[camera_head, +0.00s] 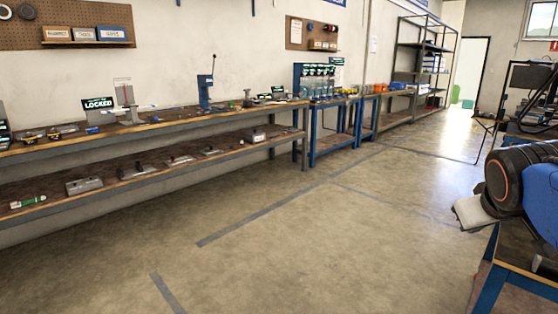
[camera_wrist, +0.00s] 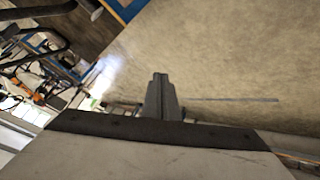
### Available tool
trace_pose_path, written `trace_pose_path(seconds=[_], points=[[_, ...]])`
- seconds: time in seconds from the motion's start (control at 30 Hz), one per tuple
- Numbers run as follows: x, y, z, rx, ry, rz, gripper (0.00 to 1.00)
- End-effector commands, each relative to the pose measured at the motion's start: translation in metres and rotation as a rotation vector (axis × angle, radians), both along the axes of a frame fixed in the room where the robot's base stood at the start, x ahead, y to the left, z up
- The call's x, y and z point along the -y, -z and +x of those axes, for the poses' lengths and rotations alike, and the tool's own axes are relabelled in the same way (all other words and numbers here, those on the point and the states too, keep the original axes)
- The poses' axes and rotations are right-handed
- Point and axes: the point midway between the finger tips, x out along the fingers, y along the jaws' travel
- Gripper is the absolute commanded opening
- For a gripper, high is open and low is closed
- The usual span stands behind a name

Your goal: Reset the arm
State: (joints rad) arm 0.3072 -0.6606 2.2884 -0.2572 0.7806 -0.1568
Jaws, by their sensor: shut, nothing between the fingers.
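My gripper (camera_wrist: 160,78) shows in the middle of the wrist view, its two dark fingers closed together. Nothing is held between them. They point out over bare concrete floor and touch nothing that I can see. In the head view, part of my arm (camera_head: 512,175) shows at the right edge, folded above a blue-framed bench. The fingers cannot be made out in the head view.
A long two-tier workbench (camera_head: 150,126) with tools and small devices runs along the left wall. Blue-framed tables (camera_head: 330,145) and a shelf rack (camera_head: 425,60) continue behind it. A blue-framed bench (camera_head: 522,262) stands close at right. The middle floor (camera_head: 300,235) is clear.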

Motion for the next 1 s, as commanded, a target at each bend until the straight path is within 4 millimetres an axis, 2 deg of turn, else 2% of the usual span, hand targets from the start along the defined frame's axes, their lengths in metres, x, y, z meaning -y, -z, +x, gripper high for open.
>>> trace_pose_path(seconds=[0.03,0.2,0.3,0.43,0.57,0.7,0.9,1.0], points=[[-0.019,0.018,-0.006,-0.019,-0.021,0.043,0.00],[-0.078,0.078,-0.035,-0.099,-0.069,0.194,0.00],[-0.106,0.108,-0.055,-0.151,-0.091,0.267,0.00],[-0.132,0.137,-0.077,-0.207,-0.109,0.335,0.00],[-0.144,0.151,-0.090,-0.239,-0.117,0.369,0.00],[-0.147,0.155,-0.093,-0.248,-0.118,0.379,0.00],[-0.146,0.153,-0.092,-0.248,-0.120,0.374,0.00],[-0.139,0.141,-0.084,-0.256,-0.140,0.332,0.00]])
